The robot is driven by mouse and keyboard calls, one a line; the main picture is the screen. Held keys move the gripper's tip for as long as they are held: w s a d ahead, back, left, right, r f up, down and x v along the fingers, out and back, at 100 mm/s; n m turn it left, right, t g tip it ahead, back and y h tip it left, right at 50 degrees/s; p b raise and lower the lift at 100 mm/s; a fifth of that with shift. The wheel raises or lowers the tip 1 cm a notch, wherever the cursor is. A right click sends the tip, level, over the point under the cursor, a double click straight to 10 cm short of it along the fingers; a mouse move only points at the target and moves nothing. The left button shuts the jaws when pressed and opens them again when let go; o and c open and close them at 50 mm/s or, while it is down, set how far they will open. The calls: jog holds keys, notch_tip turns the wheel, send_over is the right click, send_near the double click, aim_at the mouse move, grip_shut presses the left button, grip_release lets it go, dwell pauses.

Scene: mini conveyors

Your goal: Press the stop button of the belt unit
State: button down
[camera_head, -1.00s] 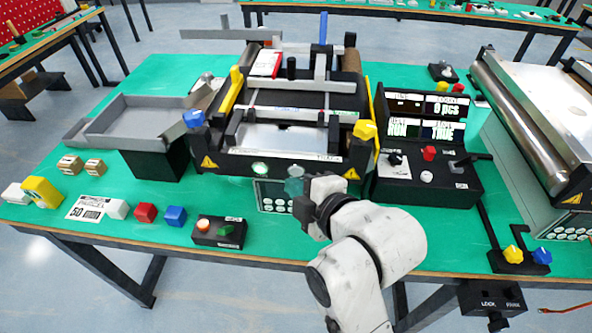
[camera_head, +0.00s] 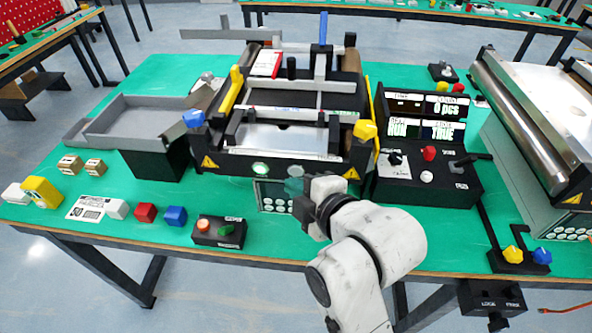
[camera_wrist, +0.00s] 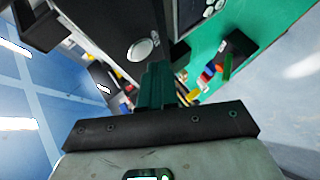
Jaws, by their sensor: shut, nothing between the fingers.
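The belt unit (camera_head: 230,162) is a black frame with a pale belt, standing mid-table. A round, pale, lit button (camera_head: 260,168) sits on its front face. A second round light shape (camera_head: 295,170) shows just above my fingertips, partly hidden by them. My gripper (camera_head: 294,186) is shut and empty, close in front of the belt unit's front face, right of the first button. In the wrist view, the teal fingers (camera_wrist: 154,85) are together, and a white round button (camera_wrist: 140,50) on a dark face lies just beyond them. I cannot tell whether they touch it, nor read any stop label.
A small black box (camera_head: 218,232) with orange and green buttons lies front left. A control console (camera_head: 425,180) with red, white and black knobs and a display stands right of the belt unit. A grey tray (camera_head: 140,122) stands left. Red and blue cubes lie near the front edge.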

jog(key=shift+w, duration=0.8)
dwell(0.7)
jog(key=shift+s, duration=0.1)
jog(key=shift+s+p, duration=0.3)
jog(key=shift+s, duration=0.45)
jog(key=shift+s+a+p, duration=0.1)
jog(key=shift+s+p, duration=0.45)
jog(key=shift+s, duration=1.95)
